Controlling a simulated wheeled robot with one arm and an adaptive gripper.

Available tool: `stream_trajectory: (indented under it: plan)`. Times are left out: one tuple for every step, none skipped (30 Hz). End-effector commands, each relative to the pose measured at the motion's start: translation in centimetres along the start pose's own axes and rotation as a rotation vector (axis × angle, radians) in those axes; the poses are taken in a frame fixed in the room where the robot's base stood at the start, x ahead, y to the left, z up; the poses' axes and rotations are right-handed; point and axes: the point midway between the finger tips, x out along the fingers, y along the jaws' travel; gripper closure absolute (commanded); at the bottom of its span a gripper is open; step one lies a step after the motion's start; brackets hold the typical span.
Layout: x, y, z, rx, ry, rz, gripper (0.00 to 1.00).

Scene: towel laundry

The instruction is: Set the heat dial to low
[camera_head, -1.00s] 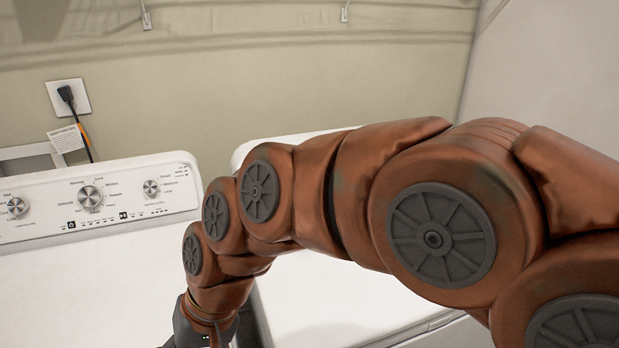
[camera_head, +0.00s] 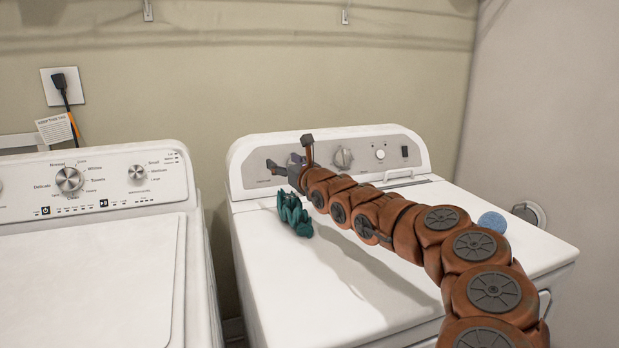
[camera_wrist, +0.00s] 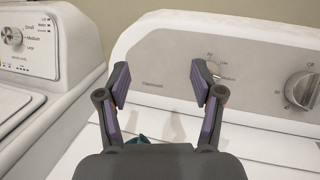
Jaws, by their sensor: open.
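The dryer's control panel (camera_head: 375,152) stands at the back of the right-hand white machine. In the wrist view, a small light dial (camera_wrist: 212,69) on that panel has a ring of labels, with "Low" and "Medium" on its right side. My gripper's right finger partly covers it, so where its pointer sits cannot be told. My gripper (camera_wrist: 160,78) is open and empty, its fingers spread in front of the panel, with the small dial behind the right finger. In the head view, my gripper (camera_head: 290,156) is at the panel's left part and hides the small dial.
A larger grey knob (camera_wrist: 303,90) is right of the small dial; it also shows in the head view (camera_head: 343,158). A crumpled teal cloth (camera_head: 293,214) lies on the dryer top below my gripper. A blue round object (camera_head: 492,222) is at right. The washer (camera_head: 95,270) stands left.

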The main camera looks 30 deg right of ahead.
Motion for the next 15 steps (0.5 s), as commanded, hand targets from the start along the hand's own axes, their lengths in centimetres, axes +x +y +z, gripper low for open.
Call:
stream_trajectory:
  plan:
    - [-0.2, -1.2, -2.0, 0.016, 0.016, -0.021, 0.33]
    - [-0.2, -1.7, -2.7, 0.023, 0.023, -0.029, 0.33]
    - [-0.3, -2.3, -3.5, 0.03, 0.03, -0.038, 0.33]
    - [-0.3, -2.6, -4.0, 0.034, 0.034, -0.043, 0.33]
    - [-0.4, -2.9, -4.3, 0.035, 0.038, -0.048, 0.33]
    - [-0.4, -3.2, -4.6, 0.035, 0.042, -0.052, 0.33]
    - [-0.4, -3.3, -4.7, 0.035, 0.044, -0.054, 0.33]
    - [-0.3, -3.5, -4.8, 0.036, 0.045, -0.056, 0.33]
    - [-0.2, -3.6, -4.8, 0.041, 0.046, -0.059, 0.33]
    - [-0.1, -3.7, -4.7, 0.047, 0.046, -0.062, 0.33]
    - [0.1, -3.9, -4.7, 0.054, 0.046, -0.064, 0.33]
    - [0.3, -4.0, -4.7, 0.063, 0.046, -0.069, 0.33]
    - [0.5, -4.2, -4.6, 0.07, 0.046, -0.072, 0.33]
    - [0.8, -4.4, -4.6, 0.078, 0.046, -0.077, 0.33]
    - [1.1, -4.6, -4.7, 0.091, 0.047, -0.083, 0.33]
